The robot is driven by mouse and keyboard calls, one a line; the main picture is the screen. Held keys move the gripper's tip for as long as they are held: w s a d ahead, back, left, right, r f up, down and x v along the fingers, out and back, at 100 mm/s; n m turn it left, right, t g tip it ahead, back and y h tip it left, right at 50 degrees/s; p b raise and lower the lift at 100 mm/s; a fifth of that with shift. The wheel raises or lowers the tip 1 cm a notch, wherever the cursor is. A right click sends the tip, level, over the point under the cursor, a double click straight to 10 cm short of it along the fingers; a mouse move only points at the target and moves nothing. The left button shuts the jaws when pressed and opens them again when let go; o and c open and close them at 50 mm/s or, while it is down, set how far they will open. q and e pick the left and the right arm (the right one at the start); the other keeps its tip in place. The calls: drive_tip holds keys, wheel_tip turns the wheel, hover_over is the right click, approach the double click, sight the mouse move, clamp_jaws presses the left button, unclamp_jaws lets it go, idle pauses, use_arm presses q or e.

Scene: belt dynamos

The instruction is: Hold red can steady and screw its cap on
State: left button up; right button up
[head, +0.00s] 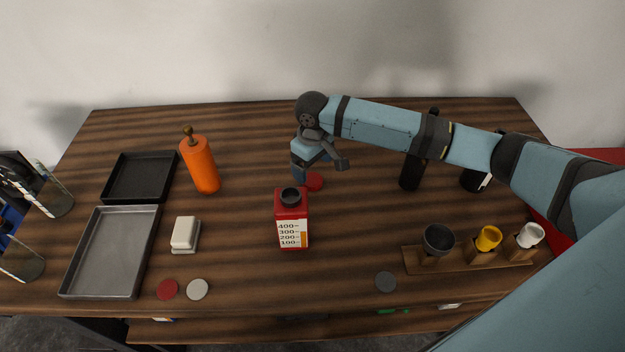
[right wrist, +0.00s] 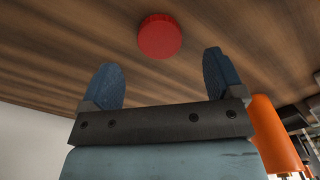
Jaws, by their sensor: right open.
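The red can (head: 292,230) stands upright on the table, with a dark open-looking neck on top and a white scale label on its front. A red cap (head: 314,181) lies on the table just behind it. My right gripper (head: 322,170) is open above and beside this cap. In the right wrist view the ribbed red cap (right wrist: 160,36) lies ahead of the two open fingers, apart from both. My left gripper (head: 48,236) is at the left edge, fingers spread and empty, away from the can.
A flat red disc (head: 167,290), white disc (head: 197,290) and dark disc (head: 386,282) lie near the front edge. An orange bottle (head: 200,165), white block (head: 185,233) and two trays (head: 152,240) are left. A wooden rack (head: 455,262) with cups is right.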

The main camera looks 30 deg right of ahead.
sight(313, 179)
wheel_tip(313, 179, down, 5)
drive_tip(key=shift+f, duration=0.1)
idle(0.4)
drive_tip(key=c, duration=1)
